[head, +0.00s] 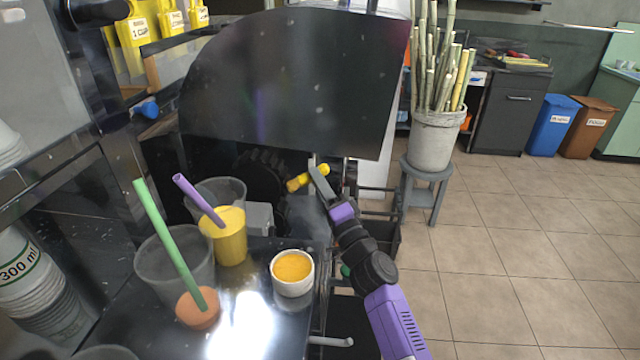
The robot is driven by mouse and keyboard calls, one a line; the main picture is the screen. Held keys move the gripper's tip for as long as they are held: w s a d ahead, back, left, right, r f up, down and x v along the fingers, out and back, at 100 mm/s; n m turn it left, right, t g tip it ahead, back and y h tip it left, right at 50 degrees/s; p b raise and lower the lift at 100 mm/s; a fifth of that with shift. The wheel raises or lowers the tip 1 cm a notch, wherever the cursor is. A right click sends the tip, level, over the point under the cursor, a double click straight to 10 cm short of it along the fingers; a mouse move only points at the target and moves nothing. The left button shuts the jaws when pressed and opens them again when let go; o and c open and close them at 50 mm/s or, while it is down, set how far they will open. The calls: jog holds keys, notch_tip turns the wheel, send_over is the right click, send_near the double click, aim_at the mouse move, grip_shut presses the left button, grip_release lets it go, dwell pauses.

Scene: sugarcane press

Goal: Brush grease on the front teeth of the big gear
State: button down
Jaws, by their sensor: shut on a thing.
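The big gear (258,178) is a dark toothed wheel, low behind the counter and under a large dark curved guard. Shadow and the cups hide part of it. My gripper (316,172) is shut on a yellow brush (298,183), just right of the gear. The brush points left toward the gear's right side. I cannot tell whether its tip touches the teeth, and its bristles are not clear. A white bowl of orange-yellow grease (292,272) stands on the counter in front, below and left of my gripper.
The dark guard (290,85) hangs above my gripper. Clear cups (172,262), a yellow cup (228,240) with a purple straw and a green straw in a brown base (198,308) crowd the counter (285,325). A cane bucket (437,138) stands on a stool. The floor at right is free.

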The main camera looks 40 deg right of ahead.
jog(key=w+d+b, duration=0.1)
jog(key=w+d, duration=0.1)
jog(key=w+d+b, duration=0.1)
jog(key=d, duration=0.1)
jog(key=shift+w+d, duration=0.35)
dwell(0.3)
jog(key=shift+a+b, duration=0.1)
jog(key=shift+b, duration=0.35)
jog(key=shift+s+a, duration=0.5)
jog(key=shift+a, duration=0.25)
jog(key=shift+s+a, duration=0.5)
jog(key=shift+a, duration=0.25)
jog(key=shift+w+d+r+b, duration=0.1)
jog(key=shift+w+d+b, duration=0.4)
jog(key=shift+d+b, duration=0.35)
jog(key=shift+w+d+r+b, duration=0.1)
jog(key=shift+w+d+b, duration=0.4)
jog(key=shift+d+b, duration=0.3)
jog(key=shift+a, duration=0.1)
